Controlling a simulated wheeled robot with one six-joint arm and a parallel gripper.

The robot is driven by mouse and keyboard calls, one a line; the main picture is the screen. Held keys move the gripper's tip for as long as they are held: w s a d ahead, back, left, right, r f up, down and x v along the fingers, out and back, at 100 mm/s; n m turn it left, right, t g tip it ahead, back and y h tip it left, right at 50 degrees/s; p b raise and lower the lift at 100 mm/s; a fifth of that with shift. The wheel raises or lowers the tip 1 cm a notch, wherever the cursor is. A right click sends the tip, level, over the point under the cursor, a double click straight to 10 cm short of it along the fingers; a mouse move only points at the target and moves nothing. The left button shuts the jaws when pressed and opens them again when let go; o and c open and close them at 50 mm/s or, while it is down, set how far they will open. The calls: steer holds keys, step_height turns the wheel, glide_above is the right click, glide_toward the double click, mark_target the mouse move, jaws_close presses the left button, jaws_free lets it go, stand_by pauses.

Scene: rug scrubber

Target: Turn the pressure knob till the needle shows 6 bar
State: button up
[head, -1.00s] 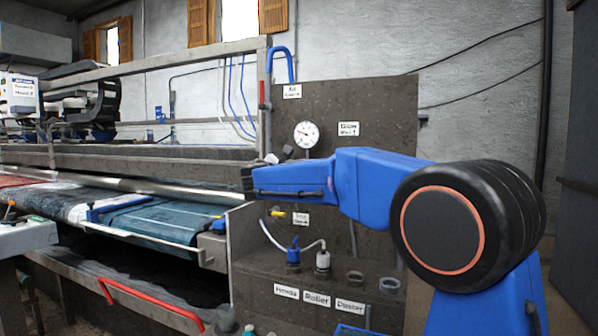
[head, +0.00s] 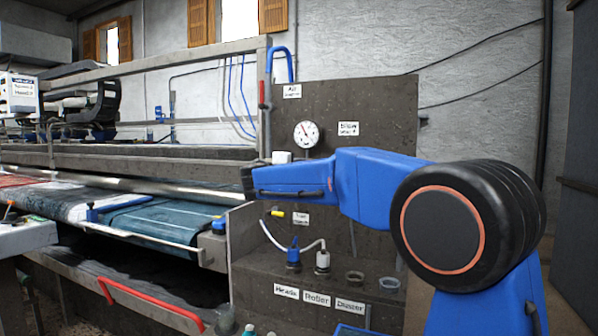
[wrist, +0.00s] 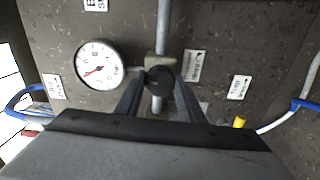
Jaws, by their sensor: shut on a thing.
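The round white pressure gauge (head: 306,134) is on the dark panel. Its red needle points up and slightly left in the head view, and the gauge also shows in the wrist view (wrist: 99,64), where the needle points down-left. I cannot read the exact value. The dark round pressure knob (wrist: 160,80) sits on a metal fitting beside the gauge in the wrist view. My gripper (wrist: 160,88) is shut on it, one finger on each side. In the head view my arm hides the knob.
The dark panel (head: 375,110) carries several small labels and a blue hose (head: 281,62). Below are a yellow-handled valve (head: 277,213), hose couplings (head: 293,254) and round sockets on a ledge (head: 355,277). The scrubber conveyor with a blue rug (head: 150,225) stands at left.

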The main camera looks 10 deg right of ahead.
steer(key=m, duration=0.5)
steer(key=shift+f+m, duration=0.15)
steer(key=shift+m, duration=0.15)
stand_by(0.4)
steer(key=o, duration=1)
steer(key=shift+o, duration=0.2)
steer(key=shift+s+a, duration=0.1)
steer(key=v, duration=1.7)
steer(key=shift+s, duration=0.1)
